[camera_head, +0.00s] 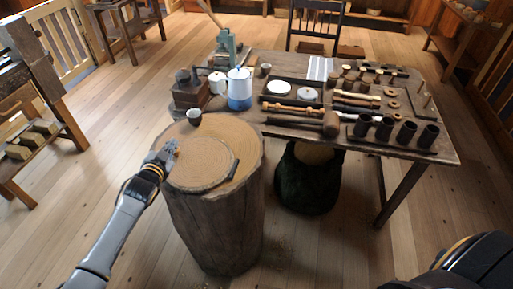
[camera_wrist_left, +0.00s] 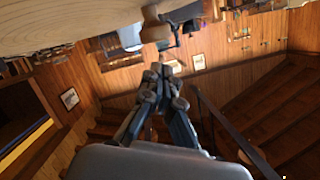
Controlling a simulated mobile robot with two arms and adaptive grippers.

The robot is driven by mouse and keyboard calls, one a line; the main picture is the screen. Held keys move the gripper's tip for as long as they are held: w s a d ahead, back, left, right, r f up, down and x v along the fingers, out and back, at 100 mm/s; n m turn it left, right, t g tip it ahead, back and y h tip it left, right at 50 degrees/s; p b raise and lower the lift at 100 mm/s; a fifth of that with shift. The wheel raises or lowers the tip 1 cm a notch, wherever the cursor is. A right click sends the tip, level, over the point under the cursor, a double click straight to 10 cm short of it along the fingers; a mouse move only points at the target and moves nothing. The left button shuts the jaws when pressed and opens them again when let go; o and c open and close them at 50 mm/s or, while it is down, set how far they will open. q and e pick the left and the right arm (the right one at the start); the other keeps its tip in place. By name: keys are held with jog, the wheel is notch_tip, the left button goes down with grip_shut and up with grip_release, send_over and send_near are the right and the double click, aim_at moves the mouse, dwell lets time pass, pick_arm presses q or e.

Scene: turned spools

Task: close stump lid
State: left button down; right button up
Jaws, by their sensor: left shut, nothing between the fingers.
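The stump (camera_head: 213,225) stands upright on the floor, left of the table. A round wooden lid (camera_head: 200,165) lies on its top, with a dark strip (camera_head: 234,170) at its right edge. I cannot tell whether the lid is fully down. My left gripper (camera_head: 170,150) is at the lid's left edge; whether it touches is unclear. In the left wrist view its fingers (camera_wrist_left: 165,72) are together and empty, and a pale wooden surface (camera_wrist_left: 60,22) fills the upper left. My right gripper is not in view.
The table (camera_head: 262,133) behind right holds a blue and white pot (camera_head: 240,90), a mallet (camera_head: 328,123) and several dark cups. A dark green sack (camera_head: 308,180) stands under it. Floor is clear at front left.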

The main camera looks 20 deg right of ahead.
pick_arm(q)
jog(key=shift+w+a+f+b, duration=0.1)
jog(key=shift+f+b, duration=0.2)
jog(key=shift+f, duration=0.25)
jog(key=shift+w+a+f+b, duration=0.1)
jog(key=shift+f+b, duration=0.2)
jog(key=shift+f, duration=0.2)
jog(key=shift+a+f, duration=0.1)
jog(key=shift+f, duration=0.1)
